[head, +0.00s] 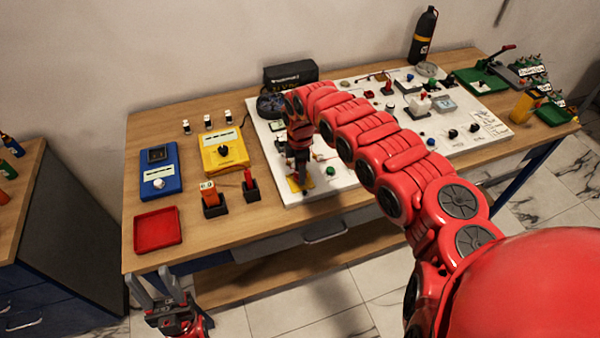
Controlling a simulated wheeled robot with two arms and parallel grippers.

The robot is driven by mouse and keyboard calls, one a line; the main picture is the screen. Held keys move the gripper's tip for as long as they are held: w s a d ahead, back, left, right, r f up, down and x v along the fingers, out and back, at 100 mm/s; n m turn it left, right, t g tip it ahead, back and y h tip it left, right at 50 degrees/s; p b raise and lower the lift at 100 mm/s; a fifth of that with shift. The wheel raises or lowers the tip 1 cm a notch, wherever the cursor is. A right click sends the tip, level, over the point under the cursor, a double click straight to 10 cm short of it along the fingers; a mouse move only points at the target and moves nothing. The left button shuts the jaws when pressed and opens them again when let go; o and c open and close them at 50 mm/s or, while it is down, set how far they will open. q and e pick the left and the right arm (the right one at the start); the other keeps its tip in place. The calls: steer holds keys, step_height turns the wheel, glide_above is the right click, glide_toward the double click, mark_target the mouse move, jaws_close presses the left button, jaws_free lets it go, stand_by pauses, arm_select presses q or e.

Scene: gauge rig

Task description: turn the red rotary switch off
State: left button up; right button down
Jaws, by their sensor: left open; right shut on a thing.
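My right gripper (299,175) points down at the front left of the white board (345,178). It is shut over a yellow plate (293,186) that shows around its fingertips. The red rotary switch itself is hidden by the gripper; what the jaws hold appears to be its knob on this yellow plate. Which way the knob points cannot be seen. My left gripper (151,282) is open and empty, low at the front left, in front of the table edge and apart from everything on the table.
A blue meter (159,184), a yellow meter (224,152) and a red tray (157,229) stand on the left of the wooden table. A green button (331,171) sits just right of my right gripper. My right arm covers much of the board's middle.

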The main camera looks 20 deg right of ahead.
steer(key=shift+n, duration=0.6)
steer(key=shift+c, duration=1.4)
jaws_free()
steer(key=shift+r, duration=0.1)
step_height(320, 180, up, 17)
steer(key=b, duration=0.5)
steer(key=shift+r, duration=0.15)
steer(key=shift+w, duration=0.1)
